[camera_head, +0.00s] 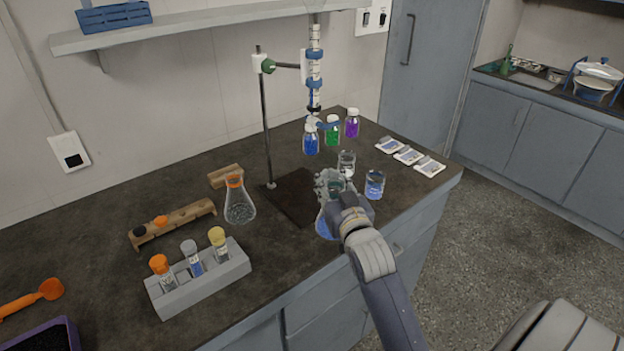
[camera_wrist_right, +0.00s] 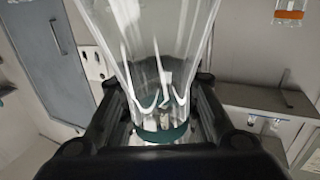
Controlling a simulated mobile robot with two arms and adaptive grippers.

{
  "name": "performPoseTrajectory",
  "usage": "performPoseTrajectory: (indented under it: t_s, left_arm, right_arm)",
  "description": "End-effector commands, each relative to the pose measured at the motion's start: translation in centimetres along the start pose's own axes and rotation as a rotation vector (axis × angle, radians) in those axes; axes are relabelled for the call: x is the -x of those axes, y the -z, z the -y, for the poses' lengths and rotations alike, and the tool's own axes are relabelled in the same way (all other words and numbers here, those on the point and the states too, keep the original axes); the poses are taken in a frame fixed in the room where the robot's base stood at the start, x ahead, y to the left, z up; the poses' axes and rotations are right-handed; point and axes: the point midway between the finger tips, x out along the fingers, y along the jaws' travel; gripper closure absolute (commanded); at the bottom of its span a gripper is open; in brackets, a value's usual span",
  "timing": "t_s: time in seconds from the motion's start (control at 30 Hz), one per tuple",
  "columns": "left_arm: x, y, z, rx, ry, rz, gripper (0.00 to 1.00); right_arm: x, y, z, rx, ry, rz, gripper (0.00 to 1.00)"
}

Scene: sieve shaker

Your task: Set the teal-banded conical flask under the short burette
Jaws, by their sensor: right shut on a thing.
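My right gripper (camera_head: 335,188) is shut on the neck of the teal-banded conical flask (camera_head: 327,223), at the front right of the stand's dark base plate. In the right wrist view the clear glass flask (camera_wrist_right: 150,40) shows close up, with its teal band (camera_wrist_right: 162,134) between the fingers. Whether its bottom touches the bench is hidden. A burette (camera_head: 314,70) with blue bands hangs upright on the stand (camera_head: 266,130), behind and above the flask. An orange-banded conical flask (camera_head: 239,203) stands left of the base plate (camera_head: 292,205). My left gripper is out of view.
Blue, green and purple bottles (camera_head: 332,134) stand behind the gripper. A clear beaker (camera_head: 346,164) and a blue-liquid beaker (camera_head: 374,185) stand close by on the right. A grey vial rack (camera_head: 205,287) is at the front left. The base plate's middle looks clear.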

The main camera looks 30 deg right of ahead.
Motion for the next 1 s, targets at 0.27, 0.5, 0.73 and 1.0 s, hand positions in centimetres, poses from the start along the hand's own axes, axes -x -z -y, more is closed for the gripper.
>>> performPoseTrajectory:
  t_s: [0.27,0.5,0.73,1.0]
  left_arm:
    - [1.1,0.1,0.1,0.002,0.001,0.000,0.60]
    - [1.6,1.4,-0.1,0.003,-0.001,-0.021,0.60]
    - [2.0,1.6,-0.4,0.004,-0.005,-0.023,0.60]
    - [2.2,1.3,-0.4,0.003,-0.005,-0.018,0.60]
  right_arm:
    - [-6.5,0.5,0.1,0.000,0.001,-0.005,1.00]
    - [-11.4,0.5,0.1,0.000,0.001,-0.003,1.00]
    - [-15.2,0.4,0.1,0.000,0.001,-0.003,1.00]
    - [-16.4,-0.3,0.1,0.000,0.002,0.000,1.00]
